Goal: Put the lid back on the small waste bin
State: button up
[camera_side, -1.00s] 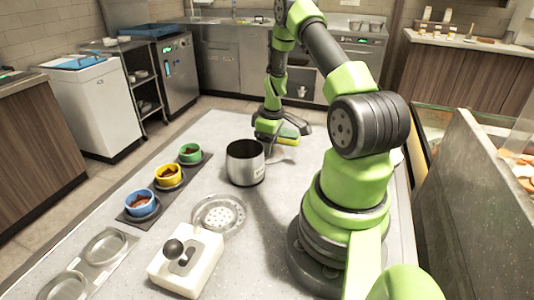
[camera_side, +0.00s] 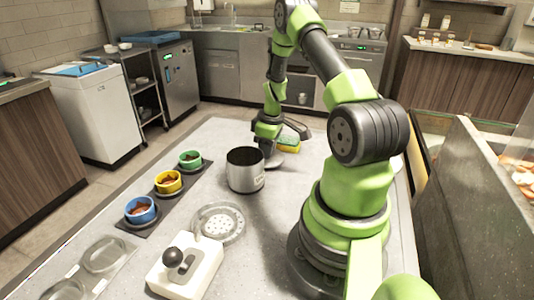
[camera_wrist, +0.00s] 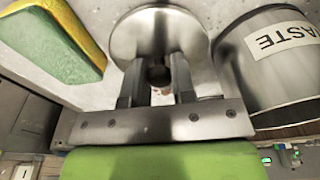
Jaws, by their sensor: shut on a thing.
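The waste bin (camera_side: 246,172) is an open steel cylinder standing upright on the counter in the side view. It shows at the right of the wrist view (camera_wrist: 285,75) with its WASTE label. The lid (camera_wrist: 160,25) is a round steel disc with a small knob, at the top middle of the wrist view. My gripper (camera_wrist: 159,72) is shut on the lid's knob. In the side view my gripper (camera_side: 266,145) is just behind and right of the bin, with part of the lid (camera_side: 285,161) under it. I cannot tell whether the lid touches the counter.
A yellow and green sponge (camera_wrist: 55,42) lies close beside the lid. Blue, yellow and green sauce cups (camera_side: 168,182) stand in a row left of the bin. A round perforated drain (camera_side: 218,223) and a white box with a black knob (camera_side: 185,265) are in front.

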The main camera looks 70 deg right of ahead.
jog(key=r, duration=0.8)
jog(key=shift+w+a+r, duration=0.15)
jog(key=shift+a+r, duration=0.15)
jog(key=shift+r, duration=0.05)
jog(key=w+a+r, duration=0.2)
jog(key=a+r, duration=0.3)
jog(key=a, duration=0.4)
jog(key=shift+s+a+f, duration=0.1)
jog(key=shift+a+f, duration=0.05)
jog(key=shift+f, duration=0.85)
jog(key=shift+s+a+f, duration=0.1)
jog(key=shift+a+f, duration=0.05)
jog(key=shift+f, duration=0.8)
jog(key=shift+a+f, duration=0.15)
jog(key=shift+f, duration=0.85)
jog(key=shift+f, duration=0.2)
jog(key=o, duration=1.5)
jog(key=shift+c, duration=0.2)
